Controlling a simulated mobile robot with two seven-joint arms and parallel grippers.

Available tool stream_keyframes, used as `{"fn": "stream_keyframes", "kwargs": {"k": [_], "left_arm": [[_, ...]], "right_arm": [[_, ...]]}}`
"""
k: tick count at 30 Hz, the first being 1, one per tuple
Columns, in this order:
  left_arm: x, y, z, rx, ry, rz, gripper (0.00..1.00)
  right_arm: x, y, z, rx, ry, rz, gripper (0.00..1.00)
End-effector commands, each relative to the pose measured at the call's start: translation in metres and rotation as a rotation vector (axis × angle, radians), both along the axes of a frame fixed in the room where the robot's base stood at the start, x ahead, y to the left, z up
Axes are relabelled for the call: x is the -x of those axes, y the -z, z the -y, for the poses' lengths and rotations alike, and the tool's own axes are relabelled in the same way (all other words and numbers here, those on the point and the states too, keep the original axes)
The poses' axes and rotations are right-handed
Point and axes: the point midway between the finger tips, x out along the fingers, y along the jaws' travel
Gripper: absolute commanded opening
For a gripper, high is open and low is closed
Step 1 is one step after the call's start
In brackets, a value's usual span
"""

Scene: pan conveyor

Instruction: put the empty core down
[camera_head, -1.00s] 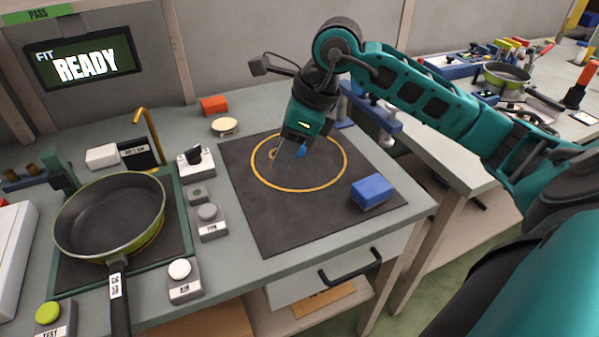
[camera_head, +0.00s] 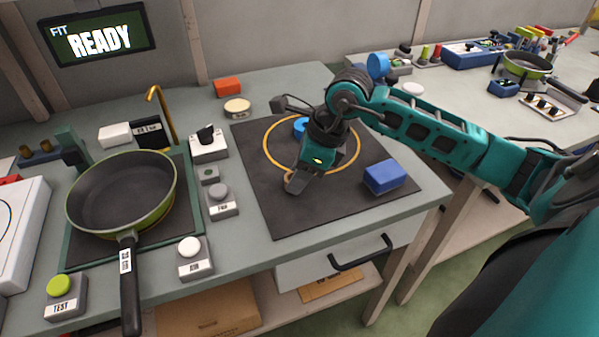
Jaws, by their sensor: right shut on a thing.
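My right gripper (camera_head: 293,187) reaches down over the dark mat (camera_head: 285,222), at the lower left part of its orange circle. It is shut on a small tan piece, seemingly the core (camera_head: 290,177), of which only a sliver shows beside the fingers. The fingers hide the rest, and I cannot tell whether it touches the mat. A blue round thing (camera_head: 300,125) shows behind my right wrist, partly hidden, near the circle's far edge. My left gripper is not in view.
A blue block (camera_head: 384,177) lies on the mat's right side. A green-rimmed pan (camera_head: 122,195) stands at left beside several buttons. An orange block (camera_head: 227,87) and a round cream-topped thing (camera_head: 237,106) lie behind the mat. The mat's front is clear.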

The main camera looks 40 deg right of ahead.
Motion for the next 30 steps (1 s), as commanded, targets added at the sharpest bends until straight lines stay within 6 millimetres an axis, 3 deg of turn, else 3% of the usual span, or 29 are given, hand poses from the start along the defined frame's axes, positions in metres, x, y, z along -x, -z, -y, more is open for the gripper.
{"fn": "stream_keyframes", "kwargs": {"k": [5, 6, 13, 23, 30], "left_arm": [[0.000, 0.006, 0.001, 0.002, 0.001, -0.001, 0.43], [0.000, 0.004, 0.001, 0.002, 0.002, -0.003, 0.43], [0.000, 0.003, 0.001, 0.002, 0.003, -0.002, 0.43], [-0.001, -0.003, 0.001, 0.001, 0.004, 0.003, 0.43], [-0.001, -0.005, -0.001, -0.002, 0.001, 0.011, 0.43]], "right_arm": [[0.000, 0.005, 0.000, 0.001, 0.000, -0.001, 0.15], [0.000, 0.003, 0.000, 0.000, 0.000, 0.000, 0.38], [0.000, 0.003, 0.000, 0.000, 0.000, 0.000, 0.60], [0.000, -0.003, 0.000, 0.000, 0.000, 0.000, 0.60], [0.011, -0.042, 0.013, 0.005, 0.000, 0.004, 0.60]]}}
